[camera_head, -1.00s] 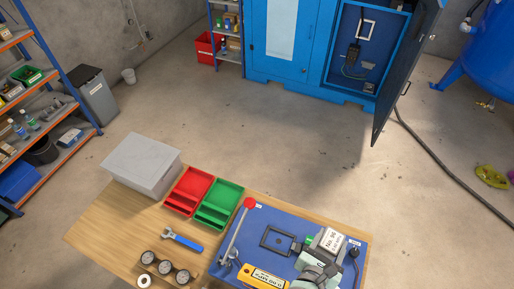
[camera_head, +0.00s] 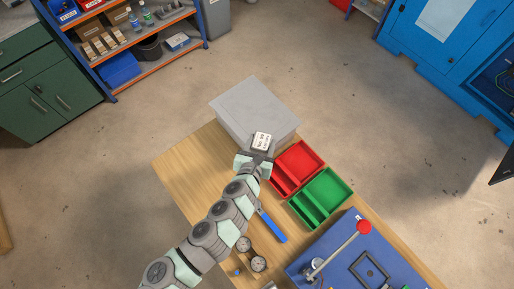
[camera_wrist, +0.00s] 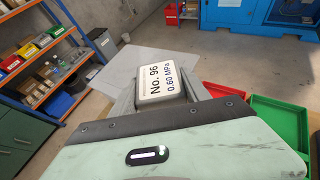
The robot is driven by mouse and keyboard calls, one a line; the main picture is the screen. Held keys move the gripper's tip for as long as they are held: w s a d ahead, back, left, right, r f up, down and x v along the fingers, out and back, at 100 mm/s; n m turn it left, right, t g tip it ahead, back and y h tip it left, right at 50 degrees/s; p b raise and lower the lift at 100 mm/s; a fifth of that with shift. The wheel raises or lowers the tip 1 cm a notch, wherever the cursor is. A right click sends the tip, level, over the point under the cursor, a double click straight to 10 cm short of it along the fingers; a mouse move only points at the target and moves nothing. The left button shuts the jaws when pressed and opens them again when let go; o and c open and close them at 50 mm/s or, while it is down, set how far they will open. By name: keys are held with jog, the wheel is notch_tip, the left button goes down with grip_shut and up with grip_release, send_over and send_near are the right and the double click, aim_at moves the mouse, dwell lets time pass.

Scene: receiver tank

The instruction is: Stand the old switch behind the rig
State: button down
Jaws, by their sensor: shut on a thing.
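My gripper (camera_head: 258,158) is shut on a pale switch (camera_head: 262,141). In the wrist view the switch (camera_wrist: 160,83) shows a white label reading "No. 96" and "0.60 MPa", between the grey jaws. In the head view it overlaps the front corner of the grey box, left of the red tray; I cannot tell its exact height. The rig (camera_head: 300,270) is a blue board at lower right, with a red-knobbed lever and a dark square frame, partly cut off by the picture edge. My gripper is well to the left of it.
A grey lidded box (camera_head: 255,105) stands at the bench's back corner. A red tray (camera_head: 309,157) and a green tray (camera_head: 334,186) lie between it and the rig. A blue-handled wrench (camera_head: 272,226) and round gauges (camera_head: 258,264) lie nearer. Bare wood (camera_head: 188,165) shows at left.

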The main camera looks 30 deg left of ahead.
jog(key=s+a+f+n+y+b, duration=0.1)
jog(key=a+f+b, duration=0.1)
jog(key=a, duration=0.5)
jog(key=s+a+f+n+y+b, duration=0.1)
jog(key=s+a+f, duration=0.1)
jog(key=a, duration=0.5)
jog(key=b, duration=1.1)
send_over(228, 163)
notch_tip(228, 163, down, 14)
jog(key=shift+a+r, duration=0.1)
jog(key=shift+f, duration=2.65)
jog(key=shift+f+b, duration=0.2)
jog(key=shift+b, duration=0.15)
jog(key=c, duration=0.5)
grip_release()
jog(key=shift+r, duration=0.1)
